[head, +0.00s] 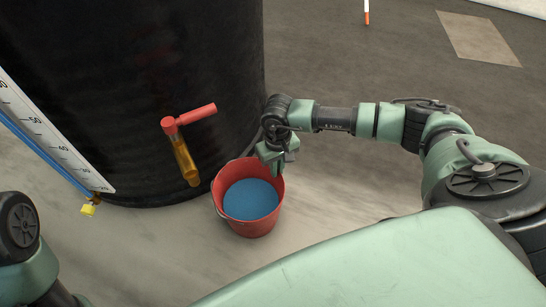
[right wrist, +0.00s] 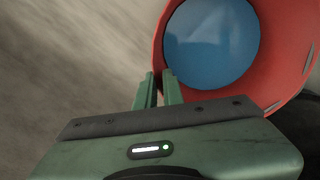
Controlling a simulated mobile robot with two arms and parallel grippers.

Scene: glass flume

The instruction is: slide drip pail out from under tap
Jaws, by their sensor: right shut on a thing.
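The drip pail (head: 249,228) is red, upright on the pale floor, and holds blue liquid. The tap (head: 185,155) has a brass spout and a red handle on a large black tank. The spout's end is to the left of the pail's rim in the head view. My right gripper (head: 277,168) is shut on the pail's far right rim. In the right wrist view its fingers (right wrist: 158,78) pinch the edge of the pail (right wrist: 285,75). My left gripper is out of view; part of my left arm shows at the lower left.
The black tank (head: 150,75) fills the upper left. A white scale board (head: 50,135) with a blue edge and a yellow piece slants beside it. Pale floor (head: 330,190) is clear right of the pail. An orange and white post (head: 366,12) stands far back.

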